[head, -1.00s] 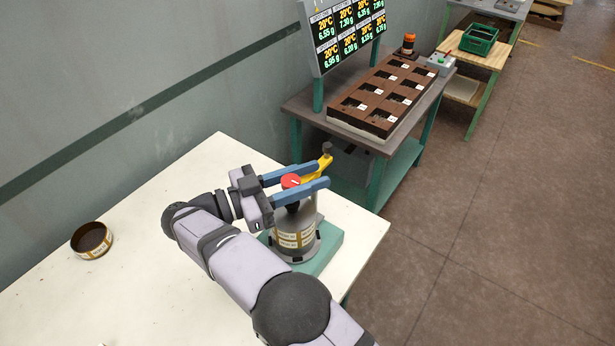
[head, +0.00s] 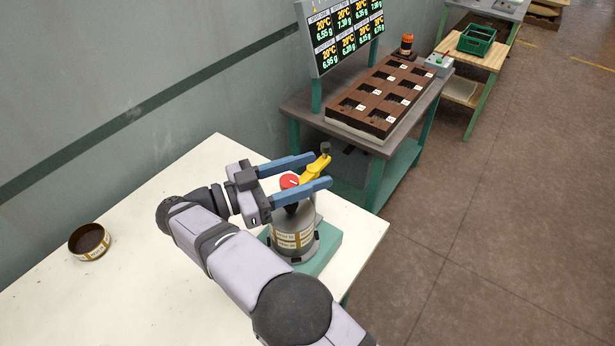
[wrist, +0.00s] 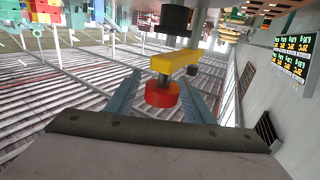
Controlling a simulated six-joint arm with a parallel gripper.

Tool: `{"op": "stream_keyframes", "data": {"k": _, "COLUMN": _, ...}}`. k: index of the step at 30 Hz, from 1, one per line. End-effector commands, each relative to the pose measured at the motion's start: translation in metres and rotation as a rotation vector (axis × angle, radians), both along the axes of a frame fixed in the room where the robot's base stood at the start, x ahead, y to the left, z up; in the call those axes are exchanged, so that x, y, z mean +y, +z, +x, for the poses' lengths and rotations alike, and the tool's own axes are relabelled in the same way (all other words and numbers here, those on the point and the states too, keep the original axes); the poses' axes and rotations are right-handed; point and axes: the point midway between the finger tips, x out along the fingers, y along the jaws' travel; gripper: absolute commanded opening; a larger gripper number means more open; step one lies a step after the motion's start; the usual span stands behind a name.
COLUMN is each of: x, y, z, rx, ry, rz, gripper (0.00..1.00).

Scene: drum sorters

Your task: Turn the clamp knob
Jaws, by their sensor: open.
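The red clamp knob (head: 289,181) sits on top of a grey drum-shaped device (head: 293,228) with a label band. A yellow clamp arm (head: 316,168) reaches from it to a dark round knob (head: 325,148). My gripper (head: 322,170) is open, its two blue fingers on either side of the red knob. In the wrist view the red knob (wrist: 161,94) lies between the fingers, with a gap visible on each side. The yellow arm (wrist: 174,63) and a black cylinder (wrist: 174,19) show beyond it.
The device stands on a green base (head: 322,250) on a white table (head: 130,215). An open round tin (head: 89,242) stands at left. A brown tray with compartments (head: 380,95) and a display panel (head: 345,37) are on the bench behind. The wall is at left.

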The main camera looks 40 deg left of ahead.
Motion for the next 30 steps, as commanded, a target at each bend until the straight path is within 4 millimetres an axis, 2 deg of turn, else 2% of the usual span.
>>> {"op": "stream_keyframes", "data": {"k": 9, "x": 0.000, "y": 0.049, "z": 0.000, "rx": -0.002, "ry": -0.001, "rz": 0.006, "gripper": 0.48}}
{"op": "stream_keyframes", "data": {"k": 15, "x": 0.000, "y": 0.075, "z": 0.000, "rx": -0.001, "ry": -0.001, "rz": 0.004, "gripper": 0.48}}
{"op": "stream_keyframes", "data": {"k": 21, "x": -0.001, "y": 0.086, "z": 0.000, "rx": 0.000, "ry": -0.001, "rz": 0.001, "gripper": 0.48}}
{"op": "stream_keyframes", "data": {"k": 30, "x": -0.001, "y": 0.087, "z": 0.000, "rx": 0.000, "ry": -0.001, "rz": 0.001, "gripper": 0.48}}
